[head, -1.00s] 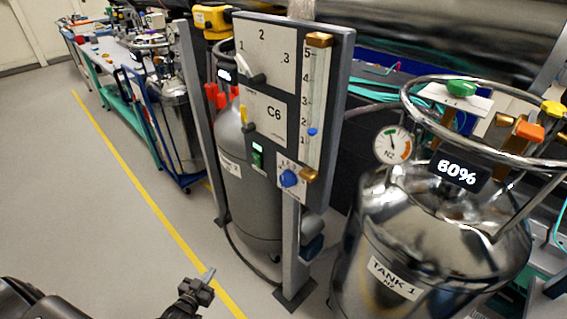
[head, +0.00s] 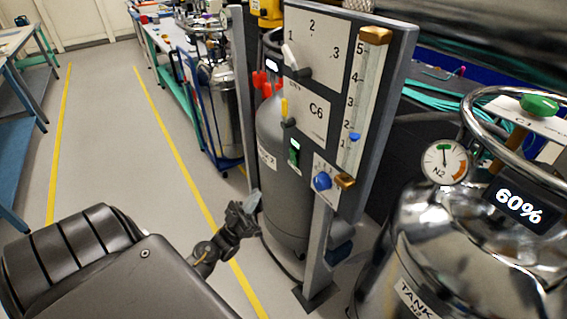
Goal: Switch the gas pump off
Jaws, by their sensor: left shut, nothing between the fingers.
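The gas panel (head: 307,86) stands upright on a grey post, marked C6. A small green switch (head: 294,152) sits low on its left edge, with a paler patch at its top; I cannot read its label or be sure of its position. A blue knob (head: 322,181) is at its lower right. A selector lever (head: 292,58) points near 1, and a yellow-handled lever (head: 286,109) sits below it. My left gripper (head: 257,198) is shut and empty, below and left of the switch, apart from the panel. My right gripper is out of view.
A grey cylinder (head: 285,205) stands behind the panel. A shiny tank (head: 440,250) with an N2 gauge (head: 445,162) and a 60% display (head: 518,205) is at the right. Open floor (head: 105,150) with yellow lines lies to the left.

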